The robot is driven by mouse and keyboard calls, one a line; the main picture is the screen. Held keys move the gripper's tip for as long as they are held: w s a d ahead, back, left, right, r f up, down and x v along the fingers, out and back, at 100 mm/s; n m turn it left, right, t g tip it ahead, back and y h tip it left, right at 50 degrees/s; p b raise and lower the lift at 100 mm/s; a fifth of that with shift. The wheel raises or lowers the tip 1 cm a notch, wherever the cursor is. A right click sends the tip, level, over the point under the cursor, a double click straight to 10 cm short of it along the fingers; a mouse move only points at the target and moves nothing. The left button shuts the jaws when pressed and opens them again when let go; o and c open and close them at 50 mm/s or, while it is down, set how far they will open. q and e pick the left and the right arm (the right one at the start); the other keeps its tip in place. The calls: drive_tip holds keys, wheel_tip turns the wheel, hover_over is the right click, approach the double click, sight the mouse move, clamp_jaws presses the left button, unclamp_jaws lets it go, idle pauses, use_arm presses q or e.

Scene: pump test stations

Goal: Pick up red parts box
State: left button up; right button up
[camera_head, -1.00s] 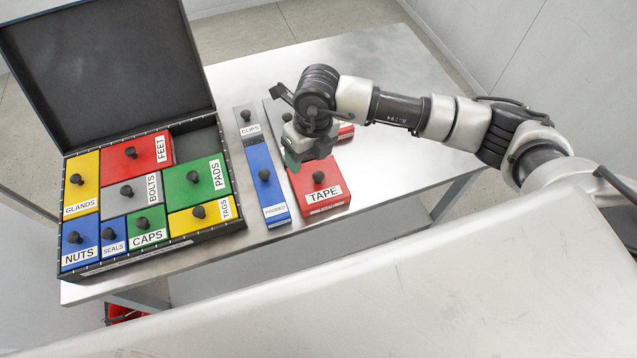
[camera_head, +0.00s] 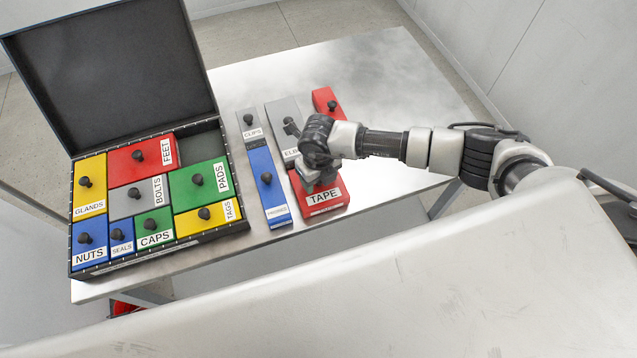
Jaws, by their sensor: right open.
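A red box labelled TAPE (camera_head: 327,201) lies on the metal table near its front edge. My right gripper (camera_head: 318,182) points down at the TAPE box, open, and hides its black knob. I cannot tell whether the fingers touch it. A second red box (camera_head: 322,98) with a black knob lies farther back, partly hidden by my right arm. A third red box, labelled FEET (camera_head: 126,160), sits in the open black case. My left gripper is not in view.
The black case (camera_head: 110,265) at left holds several labelled boxes and has one empty slot at its back right. A blue box (camera_head: 264,182), a grey CLIPS box (camera_head: 248,120) and a grey box (camera_head: 281,112) lie between. The table's back right (camera_head: 390,70) is clear.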

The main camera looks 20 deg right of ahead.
drive_tip(key=shift+f, duration=0.2)
clamp_jaws()
drive_tip(key=shift+r, duration=0.1)
